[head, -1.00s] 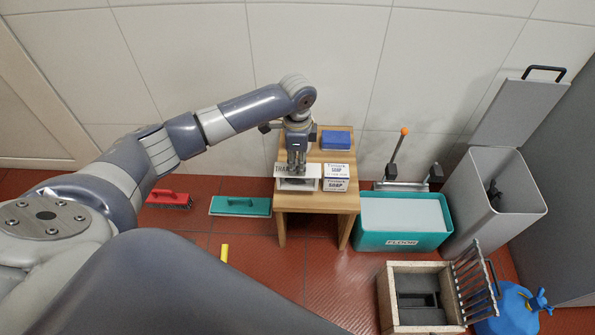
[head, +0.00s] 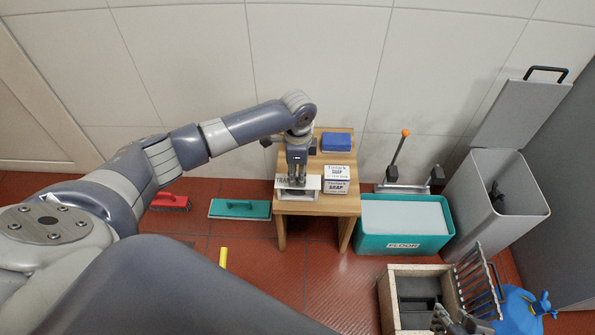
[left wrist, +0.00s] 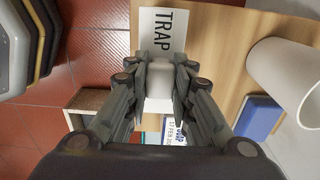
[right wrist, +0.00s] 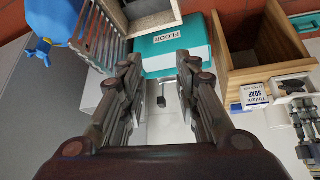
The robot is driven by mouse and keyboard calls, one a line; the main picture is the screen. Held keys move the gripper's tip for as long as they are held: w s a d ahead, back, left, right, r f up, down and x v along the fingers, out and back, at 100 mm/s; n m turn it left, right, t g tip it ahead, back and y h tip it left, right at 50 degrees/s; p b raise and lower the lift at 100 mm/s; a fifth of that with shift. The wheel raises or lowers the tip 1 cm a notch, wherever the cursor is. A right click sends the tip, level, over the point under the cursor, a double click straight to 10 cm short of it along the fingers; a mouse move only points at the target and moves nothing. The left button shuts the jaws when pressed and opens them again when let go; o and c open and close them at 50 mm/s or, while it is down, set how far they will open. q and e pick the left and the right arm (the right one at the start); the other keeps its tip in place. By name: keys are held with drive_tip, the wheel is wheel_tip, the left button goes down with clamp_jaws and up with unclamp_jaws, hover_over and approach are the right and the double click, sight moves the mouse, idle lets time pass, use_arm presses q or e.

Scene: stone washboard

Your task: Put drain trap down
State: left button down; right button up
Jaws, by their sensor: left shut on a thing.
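My left gripper (head: 297,181) is over the front left of the small wooden table, at a white tray (head: 311,183) with a TRAP label. In the left wrist view, its fingers (left wrist: 164,76) are shut on a pale, whitish piece, the drain trap (left wrist: 160,84). The TRAP label (left wrist: 165,28) lies just beyond the fingertips. Whether the trap touches the tray is hidden by the fingers. My right gripper (right wrist: 160,68) is open and empty; it shows at the bottom right of the head view (head: 458,322).
A teal FLOOR box (head: 404,244), open bin (head: 497,203) and floor drain box (head: 391,300) stand to the right.

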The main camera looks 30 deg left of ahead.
use_arm(q)
drive_tip(key=c, duration=1.4)
unclamp_jaws()
drive_tip(key=shift+f, duration=0.1)
